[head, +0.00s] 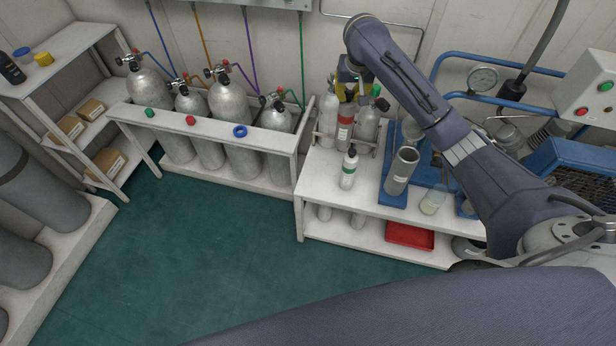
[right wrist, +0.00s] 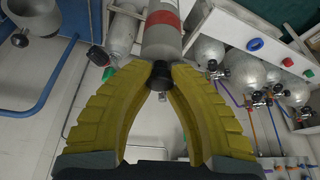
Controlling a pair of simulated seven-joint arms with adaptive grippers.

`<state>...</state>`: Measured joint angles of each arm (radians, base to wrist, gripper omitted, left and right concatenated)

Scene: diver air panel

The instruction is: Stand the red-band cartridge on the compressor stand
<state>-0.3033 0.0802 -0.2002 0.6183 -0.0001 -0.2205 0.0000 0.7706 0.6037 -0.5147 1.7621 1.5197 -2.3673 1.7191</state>
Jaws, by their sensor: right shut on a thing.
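The red-band cartridge (head: 345,135) is upright at the wire rack on the white bench, among other grey cartridges. My right gripper (head: 349,82) comes down on its top from above. In the right wrist view the yellow fingertips (right wrist: 161,78) close around the cartridge's black valve, with its grey body and red band (right wrist: 163,19) beyond them. I cannot tell whether its base is clear of the rack. A blue base with an open grey cylinder (head: 402,170) stands to the right; I cannot tell if it is the compressor stand. My left gripper is not in view.
A green-band cartridge (head: 349,169) stands in front of the rack. A clear beaker (head: 433,201) is right of the grey cylinder. A red tray (head: 410,236) lies on the lower shelf. Large tanks (head: 228,103) stand in a white rack at left. Blue pipes run behind my arm.

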